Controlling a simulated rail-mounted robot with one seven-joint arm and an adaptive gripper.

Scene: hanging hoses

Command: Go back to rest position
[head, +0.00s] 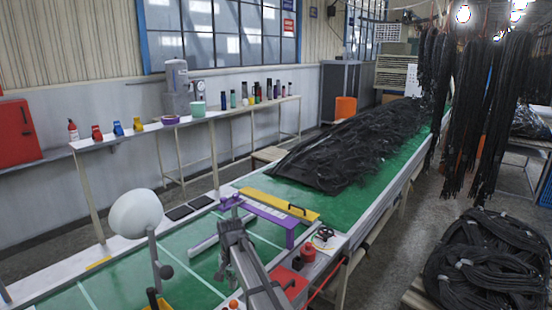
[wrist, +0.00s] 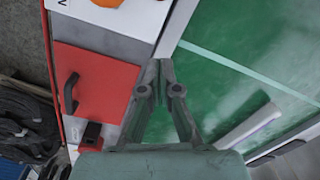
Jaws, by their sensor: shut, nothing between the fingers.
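My gripper (wrist: 160,65) is shut and empty in the wrist view, its two fingers meeting at the tips. It hangs above the border between the green table surface (wrist: 235,60) and a white strip beside a red box (wrist: 90,85). In the head view my gripper (head: 222,274) is at the lower middle, below my arm's bent wrist, over the near part of the green table (head: 120,285). It holds no hose. How high its tips are above the table is hard to tell.
A purple bracket (head: 265,216), a yellow bar (head: 280,203) and a white bar (head: 205,242) lie close by. A pale round-headed stand (head: 136,213) is to the left. Black hoses (head: 350,145) cover the far table; more hang (head: 490,110) and lie coiled (head: 490,265) at right.

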